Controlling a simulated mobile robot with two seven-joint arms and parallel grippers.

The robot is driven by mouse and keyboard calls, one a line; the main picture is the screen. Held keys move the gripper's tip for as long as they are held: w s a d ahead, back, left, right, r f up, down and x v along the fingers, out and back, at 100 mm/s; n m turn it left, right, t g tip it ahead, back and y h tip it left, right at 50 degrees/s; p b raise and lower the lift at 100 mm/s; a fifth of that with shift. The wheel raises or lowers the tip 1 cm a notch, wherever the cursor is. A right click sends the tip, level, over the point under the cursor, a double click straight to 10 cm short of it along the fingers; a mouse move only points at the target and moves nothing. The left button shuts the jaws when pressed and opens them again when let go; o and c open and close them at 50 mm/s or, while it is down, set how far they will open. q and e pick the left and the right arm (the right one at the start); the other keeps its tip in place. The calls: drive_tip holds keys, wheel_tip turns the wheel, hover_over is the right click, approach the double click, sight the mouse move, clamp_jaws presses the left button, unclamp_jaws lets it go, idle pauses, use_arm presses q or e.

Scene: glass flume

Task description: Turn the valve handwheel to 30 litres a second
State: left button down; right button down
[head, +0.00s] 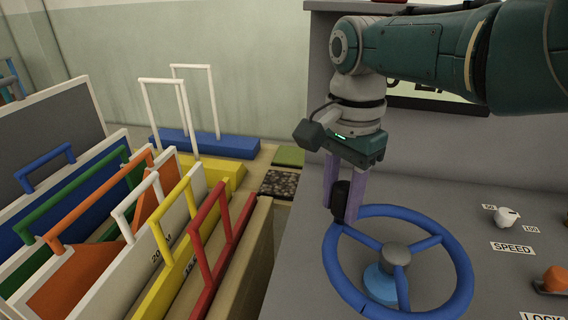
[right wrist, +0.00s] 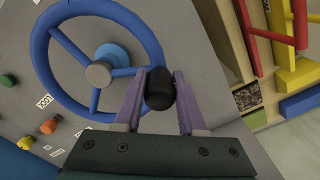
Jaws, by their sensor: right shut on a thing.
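The blue handwheel (head: 465,270) stands on the grey panel at the right in the head view, with a grey hub and spokes. A black knob (head: 339,201) rises from its rim at the upper left. My right gripper (head: 345,205) has its purple fingers shut on this knob. In the right wrist view the knob (right wrist: 160,90) sits between the two fingers, with the handwheel (right wrist: 40,50) to the left. A display behind my right arm is mostly hidden, so no flow reading can be made out. My left gripper is not in view.
The grey panel (head: 440,200) also carries a white SPEED knob (head: 506,216) and an orange knob (head: 555,279) near a LOCK label. Left of the panel stands a rack of panels with coloured handles, including a red handle (head: 222,250) and a yellow handle (head: 175,225).

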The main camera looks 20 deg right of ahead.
drive_tip(key=shift+w+d+m, duration=0.15)
drive_tip(key=shift+d+m, duration=0.1)
drive_tip(key=shift+m, duration=0.05)
drive_tip(key=c, duration=0.5)
unclamp_jaws()
drive_tip(key=shift+r, duration=0.2)
wheel_tip(320, 180, up, 8)
drive_tip(key=p, duration=0.4)
drive_tip(key=shift+r+p, duration=0.25)
drive_tip(key=shift+p, duration=0.1)
drive_tip(key=shift+r, duration=0.55)
